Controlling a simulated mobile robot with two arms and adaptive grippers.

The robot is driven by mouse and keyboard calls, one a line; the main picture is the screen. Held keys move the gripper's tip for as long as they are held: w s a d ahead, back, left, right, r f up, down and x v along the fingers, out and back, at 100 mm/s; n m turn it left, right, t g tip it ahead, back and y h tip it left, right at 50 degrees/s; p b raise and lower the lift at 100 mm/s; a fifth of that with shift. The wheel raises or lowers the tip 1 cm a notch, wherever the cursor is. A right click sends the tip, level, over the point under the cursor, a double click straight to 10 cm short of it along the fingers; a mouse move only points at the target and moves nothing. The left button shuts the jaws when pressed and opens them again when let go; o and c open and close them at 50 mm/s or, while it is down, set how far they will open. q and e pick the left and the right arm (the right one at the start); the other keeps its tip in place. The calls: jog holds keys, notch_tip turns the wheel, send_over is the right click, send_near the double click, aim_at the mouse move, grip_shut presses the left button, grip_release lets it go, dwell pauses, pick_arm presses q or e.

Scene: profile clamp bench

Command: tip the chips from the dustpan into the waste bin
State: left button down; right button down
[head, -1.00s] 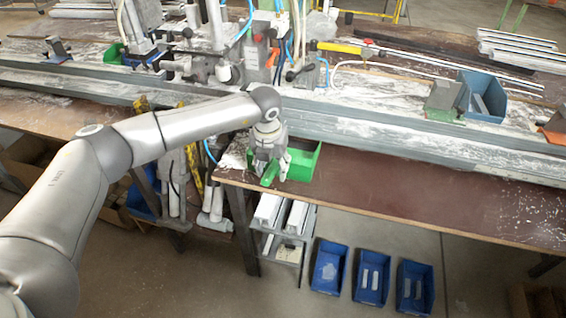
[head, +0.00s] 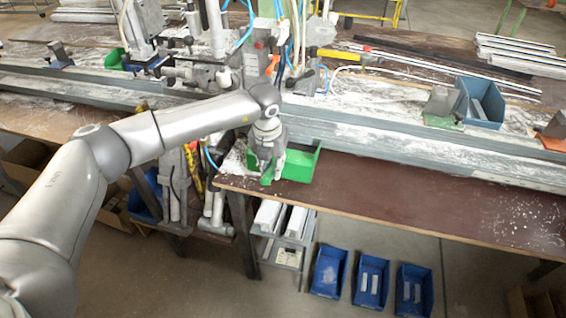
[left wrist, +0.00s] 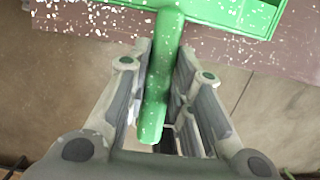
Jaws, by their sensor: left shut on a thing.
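The green dustpan (head: 301,164) is at the front edge of the brown bench, with its handle toward me. My left gripper (head: 271,168) is shut on the handle, which also shows between its fingers in the left wrist view (left wrist: 157,95). The pan body (left wrist: 225,10) is at the top of that view, with pale chips scattered on its visible part. The inside of the pan is mostly out of sight, and I cannot tell whether it touches the bench. I cannot make out a waste bin. My right gripper is not in view.
A long grey profile rail (head: 400,147) runs along the bench behind the dustpan. Blue bins (head: 328,270) stand on the floor in front, beside a shelf rack (head: 285,252) under the bench. The bench surface (head: 400,190) to the right is mostly clear, with pale chips at its far right.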

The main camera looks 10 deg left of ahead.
pick_arm(q)
notch_tip(320, 180, up, 9)
jog(key=p, duration=0.4)
jog(key=shift+w+r, duration=0.1)
jog(key=shift+r, duration=0.05)
